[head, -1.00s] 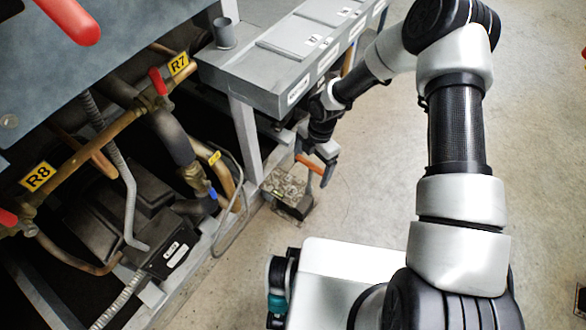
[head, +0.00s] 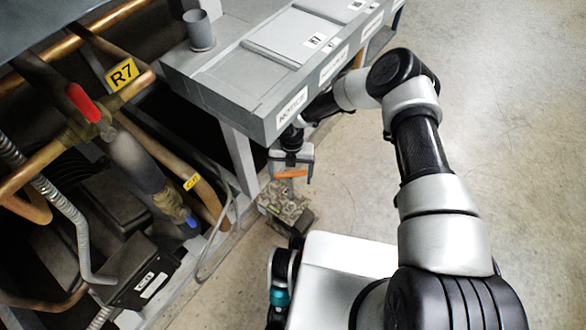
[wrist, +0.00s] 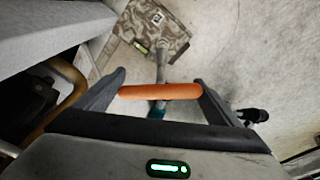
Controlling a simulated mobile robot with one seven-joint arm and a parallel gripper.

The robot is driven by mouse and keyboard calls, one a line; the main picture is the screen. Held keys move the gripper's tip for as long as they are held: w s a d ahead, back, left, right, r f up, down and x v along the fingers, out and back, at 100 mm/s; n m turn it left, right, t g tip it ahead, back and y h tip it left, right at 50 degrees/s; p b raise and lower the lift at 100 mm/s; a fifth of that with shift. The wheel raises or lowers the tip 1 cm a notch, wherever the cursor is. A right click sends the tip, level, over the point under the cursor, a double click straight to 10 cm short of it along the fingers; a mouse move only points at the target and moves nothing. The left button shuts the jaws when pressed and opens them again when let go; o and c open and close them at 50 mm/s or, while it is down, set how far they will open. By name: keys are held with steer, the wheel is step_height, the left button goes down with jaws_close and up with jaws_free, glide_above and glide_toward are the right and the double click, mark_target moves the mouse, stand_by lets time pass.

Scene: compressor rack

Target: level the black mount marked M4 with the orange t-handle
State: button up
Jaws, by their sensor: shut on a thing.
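The orange t-handle (wrist: 160,91) lies crosswise between my gripper's (wrist: 160,94) two fingers, which are shut on it at its ends. Its grey shaft (wrist: 161,62) runs toward a mount with a mottled grey-brown top (wrist: 172,38). A small green level vial shows on that top. Whether the shaft's tip is seated cannot be told. In the head view, my gripper (head: 293,170) holds the orange handle (head: 291,174) above the mount (head: 284,203), beside the rack's foot. A black part sits at the mount's front right. I cannot read an M4 mark.
A grey ledge (head: 225,99) with labels overhangs close above my gripper. A grey upright post (head: 239,157) stands left of the mount. Pipes, a red-handled valve (head: 84,103) and a black box (head: 150,277) fill the rack at left. Open concrete floor (head: 520,120) lies to the right.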

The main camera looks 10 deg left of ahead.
steer(key=m, duration=0.4)
steer(key=shift+s, duration=0.15)
steer(key=m, duration=0.3)
steer(key=shift+r+y, duration=0.1)
steer(key=shift+y, duration=0.3)
steer(key=m, duration=0.5)
steer(key=shift+t, duration=0.3)
steer(key=m, duration=0.2)
steer(key=shift+m+y, duration=0.3)
steer(key=shift+m, duration=0.1)
steer(key=shift+f, duration=3.8)
steer(key=o, duration=0.9)
steer(key=shift+c, duration=0.2)
steer(key=c, duration=1)
steer(key=shift+n, duration=1.3)
